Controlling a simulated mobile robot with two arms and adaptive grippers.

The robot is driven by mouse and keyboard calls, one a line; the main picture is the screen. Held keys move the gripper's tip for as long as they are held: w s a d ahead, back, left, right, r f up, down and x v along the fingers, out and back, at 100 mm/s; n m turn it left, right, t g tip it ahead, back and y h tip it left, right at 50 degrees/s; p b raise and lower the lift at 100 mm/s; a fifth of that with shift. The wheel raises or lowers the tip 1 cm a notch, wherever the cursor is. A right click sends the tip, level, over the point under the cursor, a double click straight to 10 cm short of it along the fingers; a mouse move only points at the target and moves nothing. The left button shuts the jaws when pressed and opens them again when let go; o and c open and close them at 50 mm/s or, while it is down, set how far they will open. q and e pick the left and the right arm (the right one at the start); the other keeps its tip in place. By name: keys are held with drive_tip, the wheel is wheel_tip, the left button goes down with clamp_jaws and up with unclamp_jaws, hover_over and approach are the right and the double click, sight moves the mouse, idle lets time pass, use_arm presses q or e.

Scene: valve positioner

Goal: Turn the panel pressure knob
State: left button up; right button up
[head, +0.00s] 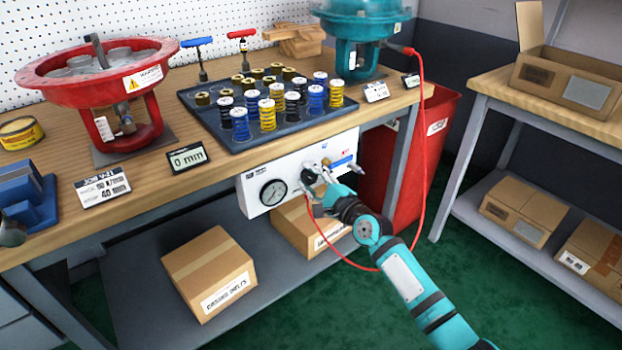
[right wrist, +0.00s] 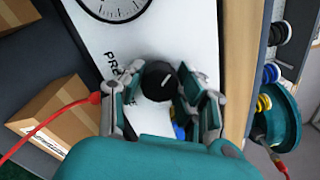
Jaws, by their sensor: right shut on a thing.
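The white pressure panel (head: 256,199) hangs below the front edge of the workbench, with a round dial gauge (head: 273,192) on its left part. The gauge also shows at the top of the right wrist view (right wrist: 114,6). The black pressure knob (right wrist: 158,80) is on the panel, right of the gauge in the head view, where my gripper mostly hides it. My right gripper (head: 318,180) is at the panel from the front. In the right wrist view its fingers (right wrist: 152,88) stand on both sides of the knob, shut on it. My left gripper is not in view.
A blue-handled valve (head: 343,161) sits on the panel just right of the knob. A red hose (head: 424,150) loops from the teal actuator (head: 362,35) down behind my right arm. Cardboard boxes (head: 209,272) stand on the lower shelf. A red bin (head: 433,150) is at the right.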

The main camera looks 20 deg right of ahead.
drive_tip(key=n, duration=0.3)
drive_tip(key=shift+f+n, duration=0.1)
drive_tip(key=shift+n, duration=0.3)
drive_tip(key=n, duration=0.3)
drive_tip(key=shift+n, duration=0.3)
drive_tip(key=n, duration=0.5)
drive_tip(key=shift+p, duration=0.35)
drive_tip(key=shift+n, duration=0.7)
drive_tip(key=n+p, duration=0.2)
drive_tip(key=n, duration=0.3)
drive_tip(key=n+p, duration=0.2)
drive_tip(key=n, duration=0.3)
drive_tip(key=shift+f+n, duration=0.1)
drive_tip(key=shift+n, duration=0.2)
use_arm(q)
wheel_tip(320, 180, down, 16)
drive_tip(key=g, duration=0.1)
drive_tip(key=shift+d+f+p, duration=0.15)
drive_tip(key=shift+p, duration=0.2)
use_arm(e)
drive_tip(key=shift+d+f+n, duration=0.1)
drive_tip(key=shift+n, duration=1.3)
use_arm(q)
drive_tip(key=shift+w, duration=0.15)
use_arm(e)
drive_tip(key=o, duration=1.1)
